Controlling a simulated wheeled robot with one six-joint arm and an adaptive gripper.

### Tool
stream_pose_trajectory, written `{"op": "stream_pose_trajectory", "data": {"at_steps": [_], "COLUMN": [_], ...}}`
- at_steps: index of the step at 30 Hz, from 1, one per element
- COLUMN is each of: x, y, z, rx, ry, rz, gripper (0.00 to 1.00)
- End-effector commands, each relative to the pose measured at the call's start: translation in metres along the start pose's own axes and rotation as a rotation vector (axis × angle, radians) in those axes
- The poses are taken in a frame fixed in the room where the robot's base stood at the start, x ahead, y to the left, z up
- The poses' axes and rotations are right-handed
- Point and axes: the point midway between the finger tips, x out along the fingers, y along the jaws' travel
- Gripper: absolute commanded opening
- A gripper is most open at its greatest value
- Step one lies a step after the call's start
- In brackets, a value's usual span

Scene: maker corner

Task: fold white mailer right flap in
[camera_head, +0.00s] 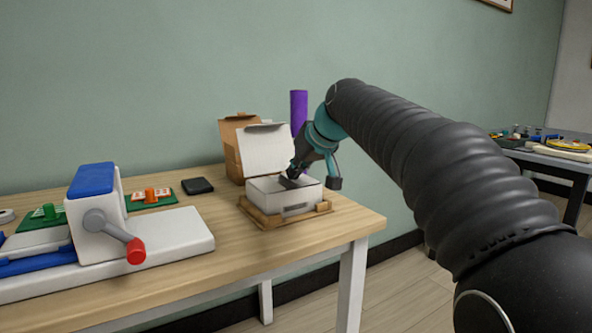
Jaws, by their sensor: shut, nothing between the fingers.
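The white mailer (270,201) is a small box on a wooden frame (266,221) near the table's right end. Its white lid (265,150) stands up at the back. My gripper (291,181) is shut and empty, reaching down from the right over the mailer's opening. My gripper covers the right part of the mailer, so the right flap cannot be made out clearly. Whether my fingertips touch the flap cannot be told from here.
A brown box (233,140) and a purple roll (298,110) stand behind the mailer. A white press with a blue top (92,179) and a red-ended lever (135,252) stands at left. A black flat item (197,186) lies between. The table front is clear.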

Motion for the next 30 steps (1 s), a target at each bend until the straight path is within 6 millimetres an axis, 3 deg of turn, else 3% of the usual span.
{"op": "stream_pose_trajectory", "data": {"at_steps": [17, 26, 30], "x": [-0.015, -0.044, -0.07], "y": [-0.001, -0.004, -0.005], "z": [-0.015, -0.044, -0.04], "rx": [0.001, 0.001, 0.001], "ry": [0.0, 0.001, 0.005], "rz": [0.0, 0.001, 0.003], "gripper": [0.0, 0.0, 0.0]}}
